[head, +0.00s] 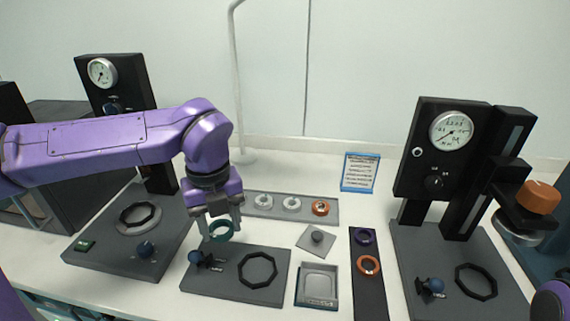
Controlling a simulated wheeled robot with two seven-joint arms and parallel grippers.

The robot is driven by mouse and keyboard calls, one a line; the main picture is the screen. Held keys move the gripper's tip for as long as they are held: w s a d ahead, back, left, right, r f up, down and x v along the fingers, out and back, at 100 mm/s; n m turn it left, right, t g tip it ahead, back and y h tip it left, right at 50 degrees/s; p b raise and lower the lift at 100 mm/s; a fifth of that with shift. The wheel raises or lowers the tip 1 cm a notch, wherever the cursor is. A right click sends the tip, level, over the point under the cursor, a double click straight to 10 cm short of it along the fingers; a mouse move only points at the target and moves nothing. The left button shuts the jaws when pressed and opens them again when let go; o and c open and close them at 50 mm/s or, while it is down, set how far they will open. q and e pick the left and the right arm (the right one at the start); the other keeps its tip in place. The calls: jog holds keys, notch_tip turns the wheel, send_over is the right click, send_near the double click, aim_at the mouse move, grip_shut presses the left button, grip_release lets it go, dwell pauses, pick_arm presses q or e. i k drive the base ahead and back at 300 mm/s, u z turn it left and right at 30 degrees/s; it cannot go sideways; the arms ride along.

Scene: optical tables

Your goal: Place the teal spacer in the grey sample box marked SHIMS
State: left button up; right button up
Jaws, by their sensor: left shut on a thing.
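The teal spacer (222,237) is a ring held between the fingertips of my left gripper (220,224). The gripper is shut on it, above the back left part of a dark plate with a blue knob. A small open grey box (317,287) stands right of that plate, with a label on its front edge too small to read. It looks empty. A grey square lid with a knob (316,239) lies behind the box. My right gripper is not in view; only a purple part of my right arm shows at the lower right edge.
A grey tray with two pale rings and an orange ring (320,208) lies behind. A dark strip (369,296) with purple and orange-red rings lies right of the box. Gauge stands rise at left and right (440,150). A blue-framed card (360,173) stands at the back.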

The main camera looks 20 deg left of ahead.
aim_at(322, 286)
jog(key=k, duration=1)
